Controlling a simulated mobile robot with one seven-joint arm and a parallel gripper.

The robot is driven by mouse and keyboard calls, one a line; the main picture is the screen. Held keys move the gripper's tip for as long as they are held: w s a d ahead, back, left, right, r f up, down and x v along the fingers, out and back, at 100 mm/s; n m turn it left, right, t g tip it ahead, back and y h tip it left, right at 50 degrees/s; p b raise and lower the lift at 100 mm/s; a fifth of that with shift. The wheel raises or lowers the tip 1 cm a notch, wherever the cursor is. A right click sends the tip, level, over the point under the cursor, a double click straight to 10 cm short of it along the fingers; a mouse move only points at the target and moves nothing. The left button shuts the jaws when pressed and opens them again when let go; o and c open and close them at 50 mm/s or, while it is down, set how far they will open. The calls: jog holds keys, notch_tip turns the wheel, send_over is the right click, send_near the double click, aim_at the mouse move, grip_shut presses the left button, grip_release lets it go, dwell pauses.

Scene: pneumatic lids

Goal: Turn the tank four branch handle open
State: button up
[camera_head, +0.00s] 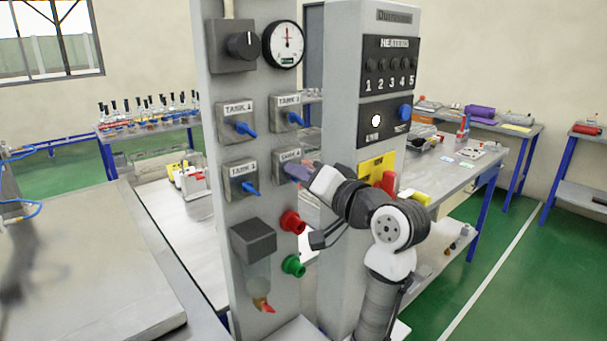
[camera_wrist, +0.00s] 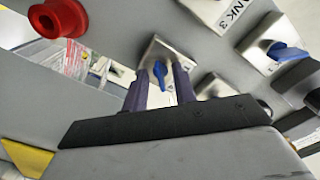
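The tank four handle is the blue lever (camera_wrist: 158,73) on a grey valve plate in the wrist view. In the head view its valve box (camera_head: 288,157) is the lower right of the group, and its handle is mostly hidden by my gripper (camera_head: 297,173). In the wrist view my gripper (camera_wrist: 163,82) has its two purple fingers apart, one on each side of the blue lever. A gap shows beside the lever, so it does not look clamped. Whether a finger touches it is unclear.
Other blue valve handles are close: upper right (camera_head: 294,119), upper left (camera_head: 245,129) and lower left (camera_head: 251,188). A red connector (camera_head: 292,221) and a green connector (camera_head: 293,265) stick out below. The heater column (camera_head: 340,100) stands just to the right.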

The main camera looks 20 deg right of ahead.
grip_shut()
jog(key=shift+b, duration=0.3)
jog(key=shift+n+b, duration=6.2)
jog(key=shift+n, duration=2.8)
